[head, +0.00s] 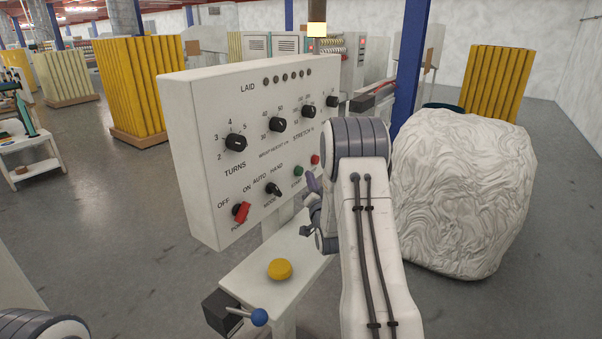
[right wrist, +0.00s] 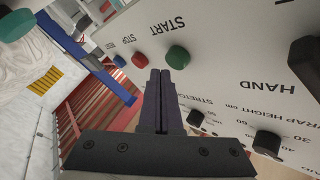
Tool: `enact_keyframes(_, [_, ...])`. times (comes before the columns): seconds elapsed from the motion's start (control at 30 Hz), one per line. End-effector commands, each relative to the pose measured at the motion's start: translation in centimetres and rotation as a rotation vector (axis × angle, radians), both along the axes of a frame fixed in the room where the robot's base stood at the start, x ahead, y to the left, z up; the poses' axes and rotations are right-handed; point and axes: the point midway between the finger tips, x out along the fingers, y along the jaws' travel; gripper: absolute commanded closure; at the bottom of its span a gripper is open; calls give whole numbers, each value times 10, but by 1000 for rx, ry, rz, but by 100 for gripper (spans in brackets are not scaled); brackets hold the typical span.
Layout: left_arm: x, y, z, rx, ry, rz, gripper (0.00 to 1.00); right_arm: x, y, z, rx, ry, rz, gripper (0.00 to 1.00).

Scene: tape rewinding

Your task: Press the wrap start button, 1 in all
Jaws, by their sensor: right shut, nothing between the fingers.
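The green START button (head: 297,171) sits low on the right of the white control panel (head: 190,140), with the red STOP button (head: 315,160) to its right. In the right wrist view, the green button (right wrist: 178,57) is under the word START, and the red button (right wrist: 139,59) is beside it. My right gripper (head: 313,181) is shut and empty, in front of the panel near the green button. In the right wrist view its fingertips (right wrist: 160,71) lie just below and left of the green button; I cannot tell whether they touch. My left gripper is not in view.
The panel also carries black knobs (head: 235,142) and a red power switch (head: 241,211). Below it, a shelf holds a yellow button (head: 280,268) and a blue-knobbed lever (head: 258,317). A large white wrapped bale (head: 465,195) stands right of my arm.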

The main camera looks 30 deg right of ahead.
Motion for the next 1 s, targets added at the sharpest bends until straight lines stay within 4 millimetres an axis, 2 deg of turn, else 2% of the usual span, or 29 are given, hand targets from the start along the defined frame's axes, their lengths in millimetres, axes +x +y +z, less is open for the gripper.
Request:
enact_keyframes(0.67, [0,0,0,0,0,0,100,0,0,0,0,0,0,100])
enact_keyframes(1.0, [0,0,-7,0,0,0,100,8,3,0,0,-1,-1,100])
